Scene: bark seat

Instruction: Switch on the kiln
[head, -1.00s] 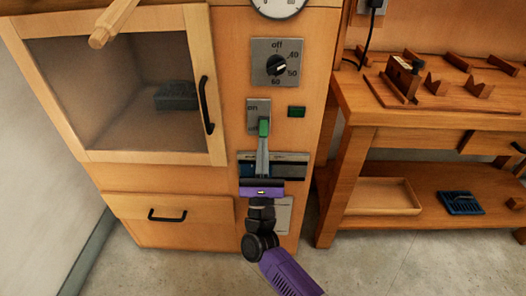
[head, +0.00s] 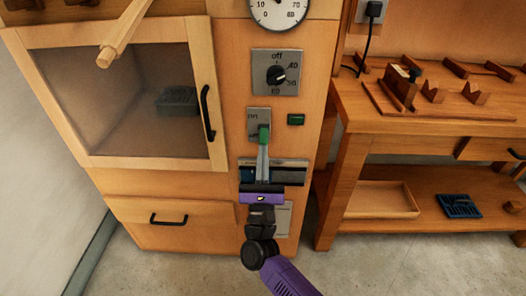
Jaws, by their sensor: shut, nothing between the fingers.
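The kiln is a wooden cabinet (head: 220,190) with a glazed door (head: 130,90) on its left, which looks shut. On its right panel is a grey switch plate (head: 254,116) marked "on". My gripper (head: 264,138) is shut and empty, its grey fingers pointing up over the lower part of this plate. A green part shows at the fingertips; I cannot tell whether it is the switch or the tips. The fingers hide part of the plate, and contact is unclear. A small dark green lamp (head: 296,119) sits to the right.
Above the switch are a timer knob (head: 276,75) and a round dial (head: 279,10). A wooden rod (head: 124,32) juts out at the upper left. A workbench (head: 430,125) with wooden jigs stands at the right. Concrete floor (head: 375,265) is clear in front.

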